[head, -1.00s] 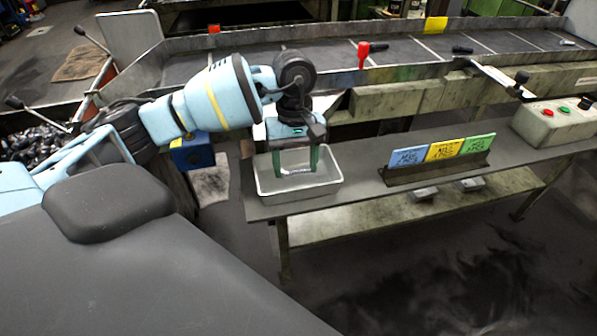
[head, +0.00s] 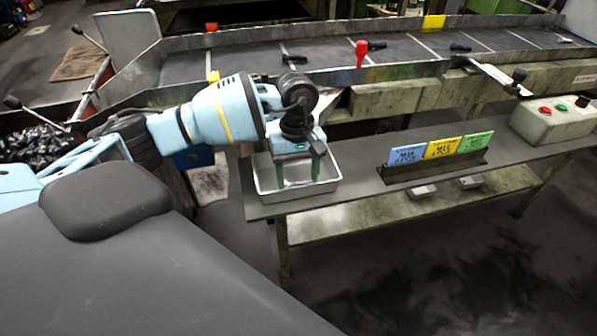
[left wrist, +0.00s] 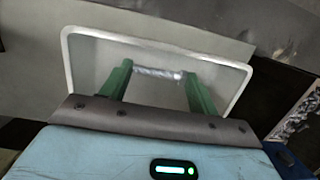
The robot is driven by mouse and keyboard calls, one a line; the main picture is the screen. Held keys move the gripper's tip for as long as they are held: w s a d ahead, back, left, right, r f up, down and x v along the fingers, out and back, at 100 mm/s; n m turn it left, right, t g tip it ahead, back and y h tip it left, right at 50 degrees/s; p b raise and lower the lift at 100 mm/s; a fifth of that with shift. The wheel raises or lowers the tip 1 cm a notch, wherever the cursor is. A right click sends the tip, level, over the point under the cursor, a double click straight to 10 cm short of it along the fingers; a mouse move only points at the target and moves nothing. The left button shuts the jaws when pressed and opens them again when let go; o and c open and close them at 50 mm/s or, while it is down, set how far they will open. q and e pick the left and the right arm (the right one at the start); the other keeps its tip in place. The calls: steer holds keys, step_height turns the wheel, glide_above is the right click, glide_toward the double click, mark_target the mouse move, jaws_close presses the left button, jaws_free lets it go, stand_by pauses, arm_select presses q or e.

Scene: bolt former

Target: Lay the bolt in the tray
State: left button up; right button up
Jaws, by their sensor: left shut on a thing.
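The silver bolt (left wrist: 158,73) shows in the left wrist view, lying crosswise between the green fingertips of my left gripper (left wrist: 158,70). In the head view my left gripper (head: 299,180) points down over the grey metal tray (head: 262,180), its fingers within the tray's outline. The tray also shows in the left wrist view (left wrist: 100,45), with its pale rim around the fingers. The gripper is shut on the bolt. I cannot tell whether the bolt touches the tray floor. My right gripper is not in view.
The tray stands at the left end of a grey bench (head: 350,188). To its right are a rack of blue, yellow and green cards (head: 440,152) and a button box (head: 552,120). Behind runs a long chute (head: 340,80) with dark pieces and a red-knobbed lever (head: 361,52).

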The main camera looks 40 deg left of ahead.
mark_target(298, 180)
arm_select(q)
steer(key=shift+f, duration=0.2)
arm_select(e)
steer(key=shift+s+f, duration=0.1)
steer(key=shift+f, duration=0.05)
arm_select(q)
steer(key=o, duration=1.1)
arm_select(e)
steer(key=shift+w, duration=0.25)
arm_select(q)
steer(key=shift+r, duration=0.1)
steer(key=shift+r, duration=0.25)
steer(key=shift+r+p, duration=0.4)
steer(key=shift+r, duration=0.15)
steer(key=r, duration=0.3)
steer(key=w+a+r, duration=0.1)
steer(key=r, duration=0.3)
steer(key=r+b, duration=0.1)
steer(key=r, duration=0.3)
steer(key=shift+w+a+r, duration=0.15)
steer(key=shift+w, duration=0.1)
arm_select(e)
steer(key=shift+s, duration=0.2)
